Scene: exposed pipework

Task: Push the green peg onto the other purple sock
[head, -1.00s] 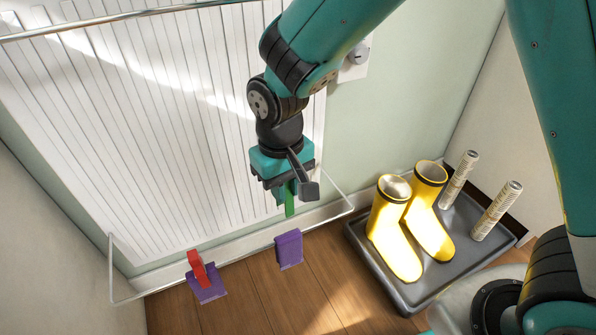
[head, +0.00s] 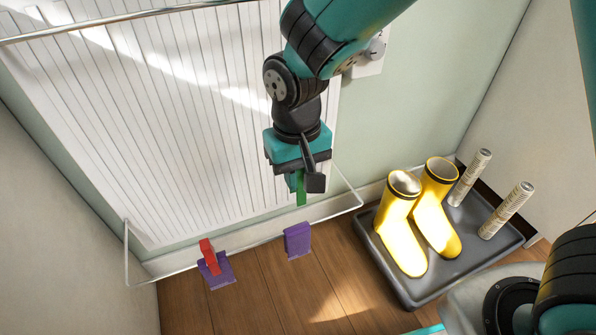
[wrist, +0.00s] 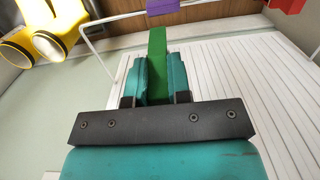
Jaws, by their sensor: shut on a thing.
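My gripper (head: 300,186) is shut on the green peg (head: 301,193), which points down from the jaws. The green peg also shows between the two teal fingers in the wrist view (wrist: 157,55). The bare purple sock (head: 298,241) hangs over the low white rail, below the peg and apart from it. The other purple sock (head: 220,274) hangs further left on the rail with a red peg (head: 208,257) on it. In the wrist view the bare sock (wrist: 162,6) is at the top edge, beyond the peg's tip, and the red peg (wrist: 287,4) is at the top right.
The white rail (head: 330,214) runs low along the wall under a ribbed white radiator (head: 170,120). A grey tray (head: 415,290) with yellow boots (head: 395,225) and two rolled papers (head: 506,210) stands at the right. Wooden floor lies open below the rail.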

